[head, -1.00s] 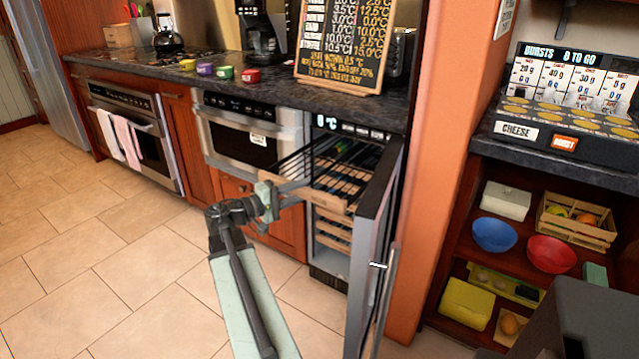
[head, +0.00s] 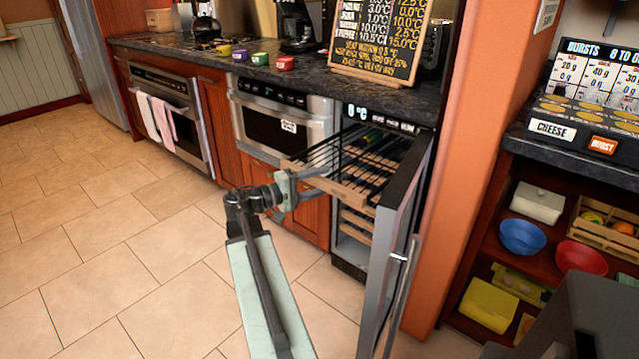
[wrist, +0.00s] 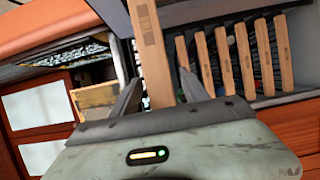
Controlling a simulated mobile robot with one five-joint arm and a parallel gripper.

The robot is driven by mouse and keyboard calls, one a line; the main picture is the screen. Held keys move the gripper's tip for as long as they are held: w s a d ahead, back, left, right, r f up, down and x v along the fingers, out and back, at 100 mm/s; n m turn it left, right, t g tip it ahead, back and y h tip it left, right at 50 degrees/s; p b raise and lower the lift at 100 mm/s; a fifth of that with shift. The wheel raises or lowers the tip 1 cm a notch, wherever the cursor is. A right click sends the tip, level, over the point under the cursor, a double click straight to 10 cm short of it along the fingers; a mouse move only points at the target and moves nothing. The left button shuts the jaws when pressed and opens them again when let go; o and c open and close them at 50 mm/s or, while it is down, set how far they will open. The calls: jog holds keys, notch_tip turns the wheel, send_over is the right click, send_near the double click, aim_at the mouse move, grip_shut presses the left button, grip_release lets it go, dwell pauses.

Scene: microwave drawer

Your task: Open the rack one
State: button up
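The top rack (head: 346,191), with a wooden front rail and dark wires, is slid out of the wine cooler (head: 352,240). In the wrist view its front rail (wrist: 149,50) runs between the two fingers of my gripper (wrist: 160,82), one finger close along each side. The cooler door (head: 392,235) stands wide open on the right. A bottle shows at the back of the rack.
Several lower racks (wrist: 225,60) remain stacked inside the cooler. An oven (head: 283,118) and red-brown cabinets line the left. An orange wall and open shelves (head: 500,235) stand right of the door. The tiled floor (head: 120,240) is clear.

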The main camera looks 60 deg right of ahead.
jog(key=v, duration=0.7)
jog(key=shift+w+a, duration=0.25)
jog(key=shift+a, duration=0.1)
